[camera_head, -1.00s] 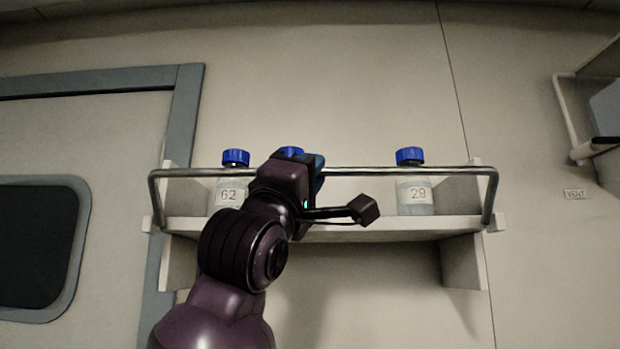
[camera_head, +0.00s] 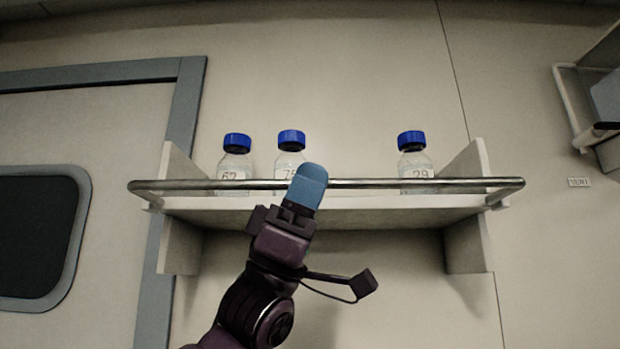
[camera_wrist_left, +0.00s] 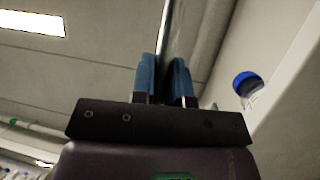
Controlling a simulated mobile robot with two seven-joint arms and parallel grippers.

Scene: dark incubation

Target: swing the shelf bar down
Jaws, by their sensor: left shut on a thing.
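The metal shelf bar (camera_head: 400,184) runs across the front of the white wall shelf (camera_head: 390,208), swung out and lower than the bottle caps. In the head view it crosses in front of the bottle labels. My left gripper (camera_head: 307,185) is shut on the bar, left of its middle, with blue fingertips around it. In the left wrist view the bar (camera_wrist_left: 166,35) runs up between the two blue fingers (camera_wrist_left: 163,78). The part of the bar inside the fingers is hidden. My right gripper is not in view.
Three blue-capped bottles stand on the shelf: 62 (camera_head: 235,158), a middle one (camera_head: 290,155) partly hidden, and 29 (camera_head: 412,158). A framed panel (camera_head: 90,130) is at left, a white-railed fixture (camera_head: 575,110) at right. The wall below the shelf is clear.

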